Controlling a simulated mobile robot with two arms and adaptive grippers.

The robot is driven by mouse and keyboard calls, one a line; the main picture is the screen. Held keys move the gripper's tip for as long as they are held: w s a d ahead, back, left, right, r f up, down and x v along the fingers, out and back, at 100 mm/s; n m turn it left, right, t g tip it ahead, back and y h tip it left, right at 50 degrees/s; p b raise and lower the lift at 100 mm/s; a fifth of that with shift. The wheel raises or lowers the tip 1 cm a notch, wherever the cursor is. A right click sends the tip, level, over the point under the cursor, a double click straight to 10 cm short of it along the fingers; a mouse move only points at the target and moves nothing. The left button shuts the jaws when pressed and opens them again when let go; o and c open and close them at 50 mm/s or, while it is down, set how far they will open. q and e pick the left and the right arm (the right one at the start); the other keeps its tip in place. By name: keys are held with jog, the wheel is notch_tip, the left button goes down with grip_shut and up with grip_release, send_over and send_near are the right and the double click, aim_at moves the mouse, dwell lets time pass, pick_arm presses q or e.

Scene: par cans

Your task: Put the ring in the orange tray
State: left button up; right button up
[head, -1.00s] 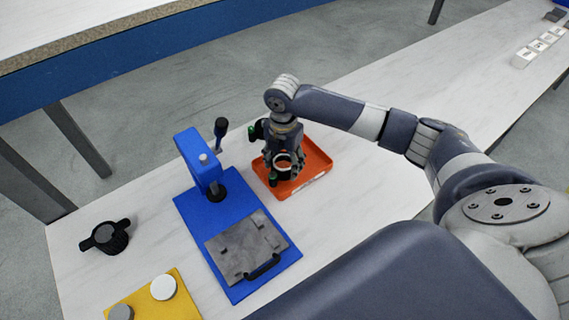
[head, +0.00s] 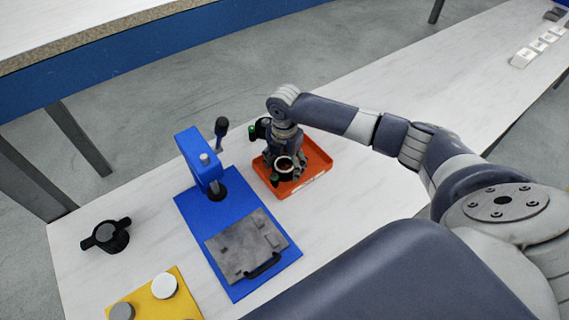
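The orange tray (head: 318,151) lies on the white bench near the middle of the head view. My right gripper (head: 284,171) points down over the left part of the tray. The ring (head: 284,162), dark with a pale rim, shows at the fingertips, over the tray. The gripper partly covers it. I cannot tell whether the fingers grip the ring, nor whether it touches the tray floor. My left gripper is not in view.
A blue press (head: 200,165) on a blue base with a grey plate (head: 246,246) stands left of the tray. A black knobbed part (head: 106,236) and a yellow mat (head: 180,300) with round pieces lie further left.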

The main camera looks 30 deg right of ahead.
dwell(0.3)
notch_tip(320, 180, up, 12)
jog(key=shift+r, duration=0.2)
dwell(0.3)
dwell(1.2)
